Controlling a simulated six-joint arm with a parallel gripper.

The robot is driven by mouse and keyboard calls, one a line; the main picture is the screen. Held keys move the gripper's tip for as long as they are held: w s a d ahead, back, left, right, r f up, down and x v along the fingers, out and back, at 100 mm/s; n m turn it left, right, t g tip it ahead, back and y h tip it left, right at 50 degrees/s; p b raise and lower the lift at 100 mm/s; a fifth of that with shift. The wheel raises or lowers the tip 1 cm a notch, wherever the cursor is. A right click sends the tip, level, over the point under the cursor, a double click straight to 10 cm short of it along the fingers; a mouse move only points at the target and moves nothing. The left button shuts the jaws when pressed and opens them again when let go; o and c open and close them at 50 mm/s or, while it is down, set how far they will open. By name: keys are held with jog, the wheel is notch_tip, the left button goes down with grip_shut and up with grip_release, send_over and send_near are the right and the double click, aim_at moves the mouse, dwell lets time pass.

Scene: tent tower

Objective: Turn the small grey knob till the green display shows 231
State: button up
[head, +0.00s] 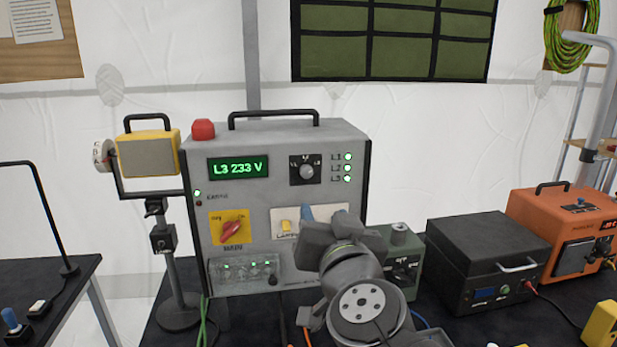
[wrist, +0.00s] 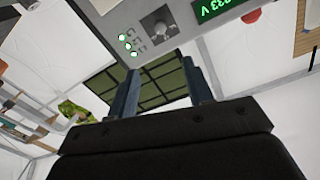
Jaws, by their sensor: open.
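The green display (head: 238,167) on the grey panel reads "L3 233 V"; part of it also shows in the wrist view (wrist: 214,9). The small grey knob (head: 307,171) sits on a dark square plate right of the display, under a selector scale. The knob also shows near the top of the wrist view (wrist: 160,28). My gripper (wrist: 161,68) is open and empty, its two dark fingers apart. The knob lies beyond the fingertips in that view, not between them. In the head view my arm covers the panel's lower right, below the knob.
Three lit green lamps (head: 347,168) are right of the knob. A red switch (head: 231,230) on a yellow plate and a red button (head: 203,129) are on the panel box. A green box (head: 402,235) and a black box (head: 487,258) stand to the right.

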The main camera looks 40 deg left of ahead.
aim_at(307, 174)
jog(key=shift+x, duration=8.7)
jog(key=c, duration=1)
jog(key=shift+n, duration=0.4)
jog(key=n, duration=0.5)
jog(key=shift+f, duration=0.1)
jog(key=n, duration=0.6)
